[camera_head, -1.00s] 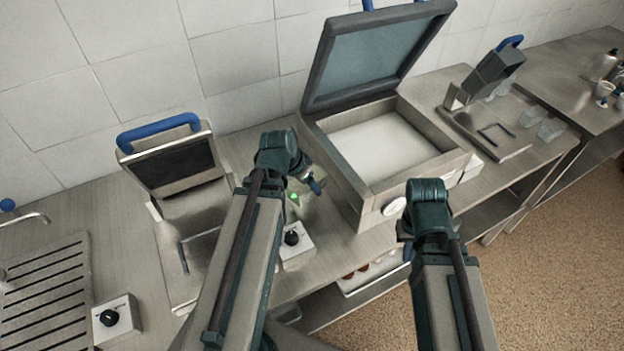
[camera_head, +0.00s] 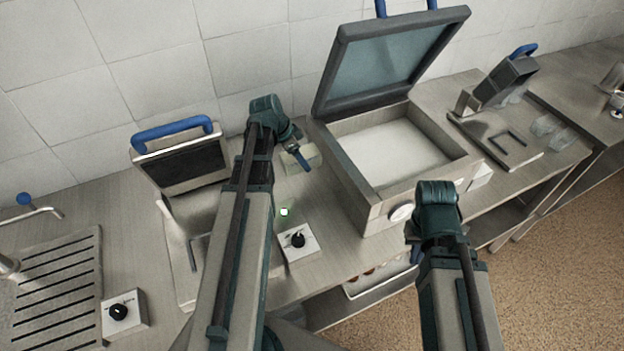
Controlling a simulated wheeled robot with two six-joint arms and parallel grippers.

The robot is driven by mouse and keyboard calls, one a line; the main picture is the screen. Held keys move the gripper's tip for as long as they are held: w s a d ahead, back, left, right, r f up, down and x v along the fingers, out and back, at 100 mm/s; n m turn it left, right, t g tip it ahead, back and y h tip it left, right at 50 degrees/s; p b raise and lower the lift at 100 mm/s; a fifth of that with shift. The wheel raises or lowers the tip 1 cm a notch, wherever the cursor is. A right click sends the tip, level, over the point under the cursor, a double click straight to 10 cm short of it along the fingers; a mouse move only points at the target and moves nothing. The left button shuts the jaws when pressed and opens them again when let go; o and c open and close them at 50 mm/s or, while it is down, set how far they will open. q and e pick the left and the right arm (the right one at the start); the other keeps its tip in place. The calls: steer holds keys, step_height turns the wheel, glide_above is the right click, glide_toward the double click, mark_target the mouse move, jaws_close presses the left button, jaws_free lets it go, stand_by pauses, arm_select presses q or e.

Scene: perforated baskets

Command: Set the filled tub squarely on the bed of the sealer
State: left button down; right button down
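I cannot make out a filled tub for certain. A small pale block-shaped thing (camera_head: 312,157) is at my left gripper (camera_head: 303,160), over the counter left of the large chamber machine; I cannot tell whether they touch. Two smaller machines could be the sealer: one with a raised lid and blue handle (camera_head: 172,130) at left, partly behind my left arm, and a similar one (camera_head: 512,140) at right with an empty-looking bed. My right gripper (camera_head: 413,256) hangs in front of the counter edge, its fingers mostly hidden behind its wrist.
The large chamber machine (camera_head: 367,215) stands open with a pale, empty floor. A control box with a black knob (camera_head: 298,243) sits at the front edge, another (camera_head: 120,313) at left beside a slotted drainer (camera_head: 55,285). A lower shelf holds a white tray (camera_head: 375,283).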

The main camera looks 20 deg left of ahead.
mark_target(292, 166)
arm_select(q)
step_height(292, 166, down, 6)
steer(key=b, duration=0.5)
steer(key=shift+b, duration=0.3)
steer(key=shift+f, duration=0.1)
step_height(292, 166, down, 4)
steer(key=b, duration=0.3)
steer(key=shift+r+b, duration=0.2)
steer(key=shift+b, duration=0.2)
steer(key=shift+f, duration=0.15)
jaws_free()
steer(key=p+v, duration=0.6)
steer(key=shift+r, duration=0.4)
steer(key=shift+s+a+r+p, duration=0.2)
steer(key=shift+s+r+p, duration=0.05)
steer(key=shift+r+p, duration=0.35)
